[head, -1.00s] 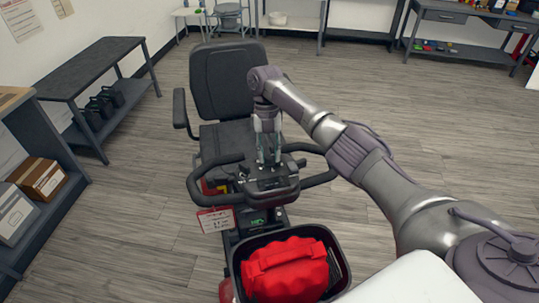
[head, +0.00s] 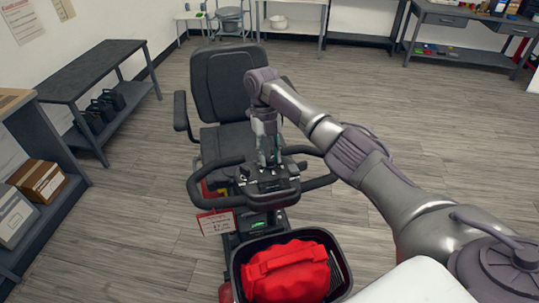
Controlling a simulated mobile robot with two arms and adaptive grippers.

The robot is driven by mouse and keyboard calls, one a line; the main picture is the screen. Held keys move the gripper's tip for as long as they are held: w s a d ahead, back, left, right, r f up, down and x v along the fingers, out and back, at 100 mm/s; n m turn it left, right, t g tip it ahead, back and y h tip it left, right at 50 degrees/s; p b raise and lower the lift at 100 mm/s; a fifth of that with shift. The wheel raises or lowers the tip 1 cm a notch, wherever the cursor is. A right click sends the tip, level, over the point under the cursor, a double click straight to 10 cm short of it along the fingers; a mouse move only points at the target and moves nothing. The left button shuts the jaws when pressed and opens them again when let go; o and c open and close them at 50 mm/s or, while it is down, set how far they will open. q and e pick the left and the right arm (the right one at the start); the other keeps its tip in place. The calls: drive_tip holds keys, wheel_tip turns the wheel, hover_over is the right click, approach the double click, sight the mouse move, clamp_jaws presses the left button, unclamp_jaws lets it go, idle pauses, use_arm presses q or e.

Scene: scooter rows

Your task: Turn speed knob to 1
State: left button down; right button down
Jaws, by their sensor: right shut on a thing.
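A mobility scooter stands in the middle of the head view, with a black seat (head: 227,82) and a dark control console (head: 268,193) between its looped handlebars (head: 200,190). My right gripper (head: 269,164) points down at the top of the console, and its fingertips are shut at the console's middle. The speed knob is hidden or too small to make out under the fingertips. The number it points at cannot be read. My left gripper is not in view.
A black front basket (head: 340,262) holds a red bag (head: 287,270). A tag (head: 217,223) hangs from the left handlebar. A shelf with boxes (head: 38,181) and a dark bench (head: 92,68) stand at left. The floor to the right is clear.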

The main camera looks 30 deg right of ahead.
drive_tip(key=c, duration=0.8)
unclamp_jaws()
drive_tip(key=v, duration=1.2)
drive_tip(key=shift+s, duration=0.1)
